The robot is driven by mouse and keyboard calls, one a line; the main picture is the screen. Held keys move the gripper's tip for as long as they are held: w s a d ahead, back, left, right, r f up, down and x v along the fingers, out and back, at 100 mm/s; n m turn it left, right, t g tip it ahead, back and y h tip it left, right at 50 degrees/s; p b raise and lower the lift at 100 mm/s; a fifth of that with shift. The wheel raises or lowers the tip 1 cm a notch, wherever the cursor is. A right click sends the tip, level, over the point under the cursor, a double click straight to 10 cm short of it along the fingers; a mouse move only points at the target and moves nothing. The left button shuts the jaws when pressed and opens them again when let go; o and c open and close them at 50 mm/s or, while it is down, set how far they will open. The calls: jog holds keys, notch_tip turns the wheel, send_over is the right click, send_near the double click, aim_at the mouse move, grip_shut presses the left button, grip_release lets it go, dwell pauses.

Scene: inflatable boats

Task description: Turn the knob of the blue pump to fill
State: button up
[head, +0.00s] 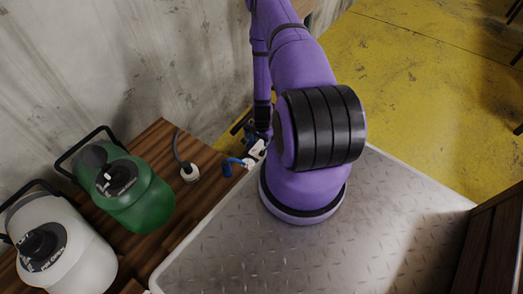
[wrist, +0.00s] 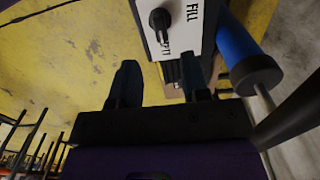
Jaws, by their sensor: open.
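In the wrist view, the blue pump shows a white panel (wrist: 182,38) with a black knob (wrist: 160,22) near the top edge. The word FILL runs sideways to the right of the knob; other lettering below it is partly hidden. The knob's bar lies roughly upright in the picture. A blue cylinder with a black end (wrist: 255,72) is at right. My gripper (wrist: 158,72) is open and empty, its fingers apart below the knob and not around it. In the head view, the pump (head: 257,149) is small and partly hidden by my arm.
A green canister (head: 148,205) and a white canister (head: 75,260) stand left on a wooden surface (head: 205,165). A small white fitting (head: 190,173) with a dark hose lies nearby. A metal plate surface (head: 230,255) is in front, a concrete wall behind. Yellow floor (head: 420,70) is open at right.

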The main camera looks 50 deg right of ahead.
aim_at(262, 151)
notch_tip(262, 151, down, 8)
jog(key=shift+f, duration=0.25)
grip_shut()
dwell(0.3)
